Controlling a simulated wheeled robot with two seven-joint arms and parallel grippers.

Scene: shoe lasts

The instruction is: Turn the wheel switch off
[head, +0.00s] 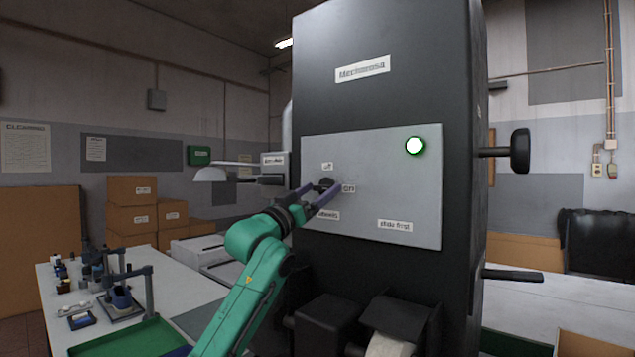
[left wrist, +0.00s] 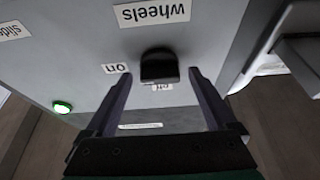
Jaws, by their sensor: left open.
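The wheel switch is a small black knob (head: 326,183) on the grey panel (head: 390,180) of a tall dark machine; the knob also shows in the left wrist view (left wrist: 160,66). That view is upside down, with a "wheels" label (left wrist: 152,11) above the knob, "on" (left wrist: 115,68) at its left and "off" (left wrist: 162,87) just below. Which way the knob points is hard to tell. My left gripper (head: 325,187) is open, its fingers on either side of the knob, with gaps showing in the left wrist view (left wrist: 160,76). My right gripper is out of view.
A green-ringed lamp (head: 415,146) glows on the panel, above a second label (head: 395,226). A black handwheel (head: 519,151) and a lever (head: 513,274) stick out at the machine's right. A white table (head: 60,310) with small items stands at the left.

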